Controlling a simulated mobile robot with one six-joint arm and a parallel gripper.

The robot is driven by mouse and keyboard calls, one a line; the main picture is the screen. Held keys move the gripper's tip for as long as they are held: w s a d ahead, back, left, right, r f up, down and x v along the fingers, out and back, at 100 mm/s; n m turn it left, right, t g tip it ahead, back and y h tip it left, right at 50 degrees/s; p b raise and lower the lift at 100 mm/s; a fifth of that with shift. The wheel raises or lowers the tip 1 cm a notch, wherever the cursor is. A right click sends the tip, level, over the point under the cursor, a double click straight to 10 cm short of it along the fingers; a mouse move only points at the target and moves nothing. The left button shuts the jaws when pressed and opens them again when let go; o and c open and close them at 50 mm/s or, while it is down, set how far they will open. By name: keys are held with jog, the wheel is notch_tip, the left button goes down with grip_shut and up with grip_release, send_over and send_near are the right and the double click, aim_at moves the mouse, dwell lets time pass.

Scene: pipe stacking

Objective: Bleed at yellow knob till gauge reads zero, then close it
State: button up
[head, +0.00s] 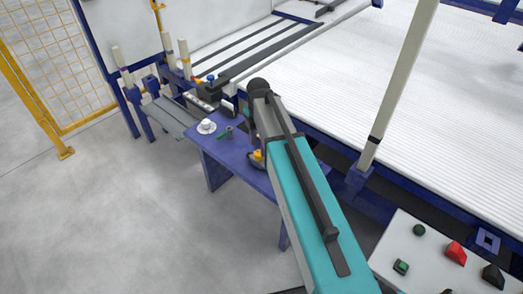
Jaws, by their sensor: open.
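A yellow knob (258,154) shows at the left edge of my arm, on a dark fitting on the blue bench. My arm covers part of it. A small white round thing (206,126) stands near the bench's left end; it may be the gauge, but no dial or needle can be read. A small grey fitting with a green handle (223,135) lies between the two. My teal arm reaches up from the bottom to a dark joint above the bench. My gripper is hidden behind the arm, so its place relative to the knob cannot be seen.
The blue bench (216,153) stands against a large machine with a ribbed white bed (400,100). A beige post (400,80) rises right of my arm. A control panel (425,260) with red, black and green controls is at lower right. Floor at left is clear, before a yellow fence (35,90).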

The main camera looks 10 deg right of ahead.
aim_at(259, 153)
jog(key=shift+f, duration=1.7)
